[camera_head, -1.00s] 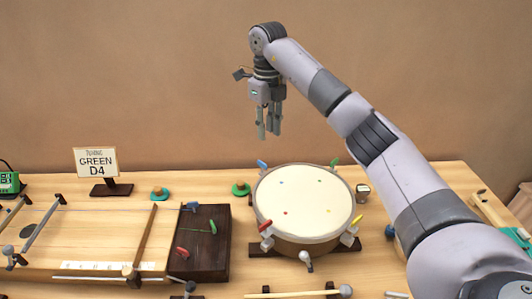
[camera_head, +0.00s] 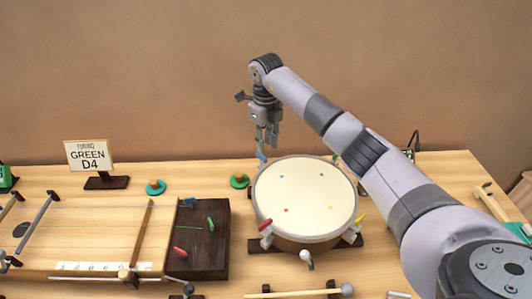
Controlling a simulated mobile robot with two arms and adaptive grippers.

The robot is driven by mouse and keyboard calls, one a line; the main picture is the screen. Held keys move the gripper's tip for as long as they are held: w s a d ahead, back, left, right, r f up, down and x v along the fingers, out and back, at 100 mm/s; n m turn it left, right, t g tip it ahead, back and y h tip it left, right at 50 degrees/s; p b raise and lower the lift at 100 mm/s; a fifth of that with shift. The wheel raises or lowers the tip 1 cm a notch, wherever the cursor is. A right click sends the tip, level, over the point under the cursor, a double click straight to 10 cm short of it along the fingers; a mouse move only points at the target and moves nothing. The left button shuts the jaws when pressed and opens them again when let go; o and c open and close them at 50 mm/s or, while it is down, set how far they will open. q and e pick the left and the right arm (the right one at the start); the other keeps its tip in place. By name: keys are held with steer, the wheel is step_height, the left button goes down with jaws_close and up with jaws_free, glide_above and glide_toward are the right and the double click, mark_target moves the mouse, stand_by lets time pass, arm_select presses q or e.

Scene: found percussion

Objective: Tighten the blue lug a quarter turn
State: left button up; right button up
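The drum (camera_head: 304,200) has a cream head with small coloured dots and coloured lugs around its rim. The blue lug (camera_head: 261,157) stands at its back left edge. My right gripper (camera_head: 267,146) hangs fingers down just above and beside the blue lug. Its two fingers look slightly apart with nothing between them; whether one touches the lug is too small to tell. The red lug (camera_head: 265,225) is at the front left, the yellow lug (camera_head: 360,218) at the front right, and a white lug (camera_head: 306,256) at the front. My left gripper is out of view.
A "TUNING GREEN D4" sign (camera_head: 88,154) stands at the back left. A stringed wooden board (camera_head: 85,235) and a dark block (camera_head: 212,262) with coloured pegs lie left of the drum. A mallet (camera_head: 300,293) lies in front.

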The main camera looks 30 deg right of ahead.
mark_target(266, 159)
steer(key=shift+f+p, duration=0.45)
steer(key=shift+f, duration=2.35)
steer(key=shift+c, duration=0.3)
jaws_close()
